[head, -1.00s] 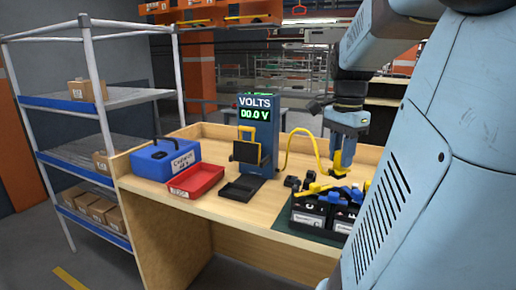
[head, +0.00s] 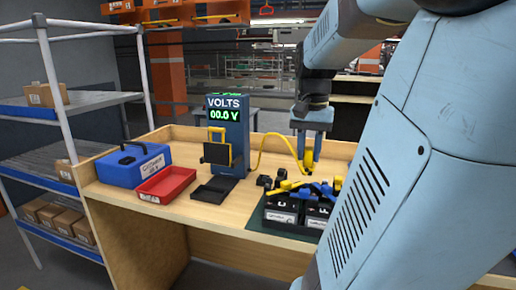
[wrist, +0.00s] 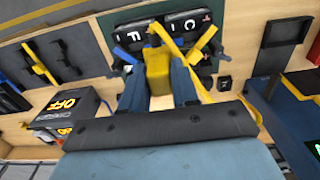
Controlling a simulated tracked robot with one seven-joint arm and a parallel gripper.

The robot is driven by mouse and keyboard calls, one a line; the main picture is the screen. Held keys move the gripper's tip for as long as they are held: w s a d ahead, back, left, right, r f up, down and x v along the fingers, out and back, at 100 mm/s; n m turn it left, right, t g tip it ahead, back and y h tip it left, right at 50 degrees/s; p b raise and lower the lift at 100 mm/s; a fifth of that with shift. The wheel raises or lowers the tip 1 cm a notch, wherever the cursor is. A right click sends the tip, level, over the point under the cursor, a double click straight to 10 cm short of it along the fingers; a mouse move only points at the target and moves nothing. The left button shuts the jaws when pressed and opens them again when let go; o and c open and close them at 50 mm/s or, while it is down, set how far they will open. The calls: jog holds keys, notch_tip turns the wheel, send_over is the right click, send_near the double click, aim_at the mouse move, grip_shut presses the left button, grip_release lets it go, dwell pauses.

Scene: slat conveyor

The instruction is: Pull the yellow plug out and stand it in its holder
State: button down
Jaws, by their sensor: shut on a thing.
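My gripper (head: 308,160) is shut on the yellow plug (wrist: 158,72), with one finger on each side of it in the wrist view. The plug also shows in the head view (head: 308,153), roughly upright below my wrist. A yellow cord (head: 272,139) curves from it towards the blue volt meter (head: 228,128), which reads 00.0 V. Two black batteries (head: 283,212), lettered F and C in the wrist view, stand close below the plug. I cannot tell whether the plug touches them. I cannot clearly make out which part is the plug's holder.
Small black blocks (head: 264,181) stand left of the batteries. A black tray (head: 212,190), a red bin (head: 166,185) and a blue case (head: 133,165) are further left. The wooden bench has a raised rim. A box reading OFF (wrist: 64,112) shows in the wrist view.

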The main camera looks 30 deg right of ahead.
jog(key=w+d, duration=0.2)
jog(key=w, duration=1.1)
jog(key=w+d, duration=0.2)
jog(key=w, duration=1.2)
jog(key=shift+w+d+f, duration=0.15)
jog(key=shift+d, duration=0.1)
dwell(0.5)
jog(key=shift+f, duration=0.2)
jog(key=shift+f, duration=6.85)
jog(key=shift+f, duration=1)
jog(key=c, duration=0.8)
grip_release()
jog(key=shift+r, duration=0.1)
